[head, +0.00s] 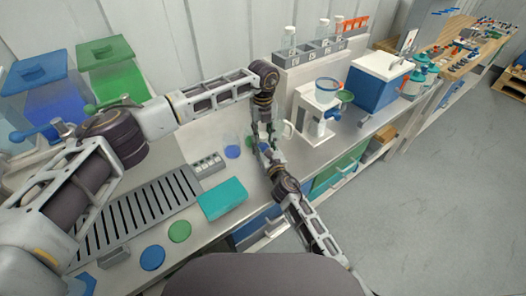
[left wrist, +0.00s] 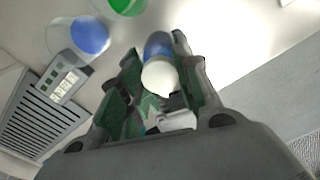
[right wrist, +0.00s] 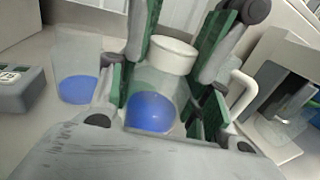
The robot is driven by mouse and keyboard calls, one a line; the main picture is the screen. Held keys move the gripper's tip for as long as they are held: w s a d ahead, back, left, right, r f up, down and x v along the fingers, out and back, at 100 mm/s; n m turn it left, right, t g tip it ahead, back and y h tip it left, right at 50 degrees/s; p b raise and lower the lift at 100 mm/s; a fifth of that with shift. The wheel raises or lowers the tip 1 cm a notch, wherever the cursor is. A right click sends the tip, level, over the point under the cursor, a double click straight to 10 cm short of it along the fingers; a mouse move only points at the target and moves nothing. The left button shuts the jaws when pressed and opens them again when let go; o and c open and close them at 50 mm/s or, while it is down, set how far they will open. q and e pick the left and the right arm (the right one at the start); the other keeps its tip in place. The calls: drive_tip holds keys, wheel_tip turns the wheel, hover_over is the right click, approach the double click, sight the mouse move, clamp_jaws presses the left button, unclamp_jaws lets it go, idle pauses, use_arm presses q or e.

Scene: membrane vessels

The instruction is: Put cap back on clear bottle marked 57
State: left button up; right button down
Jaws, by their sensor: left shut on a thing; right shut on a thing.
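A clear bottle (right wrist: 152,105) with blue contents stands between my right gripper's fingers (right wrist: 163,100) in the right wrist view. A whitish cap (right wrist: 172,52) sits at its mouth; whether it is fully seated I cannot tell. In the left wrist view the cap (left wrist: 158,77) shows as a pale disc between my left gripper's fingers (left wrist: 158,85), with blue behind it. My left gripper (head: 257,132) reaches down from above and is shut on the cap. My right gripper (head: 264,148) comes from the front and is shut on the bottle. No number 57 is legible, and the head view mostly hides the bottle.
Another clear vessel with blue contents (right wrist: 77,85) stands close to the left, and a green one (left wrist: 127,5) is nearby. A grey slotted block (head: 207,164), teal box (head: 222,198) and ribbed rack (head: 150,210) lie left. A white apparatus (head: 318,112) stands right.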

use_arm(q)
drive_tip(key=shift+c, duration=0.8)
drive_tip(key=shift+m, duration=1.7)
drive_tip(key=o, duration=1.1)
drive_tip(key=shift+r, duration=0.15)
drive_tip(key=shift+r, duration=2.1)
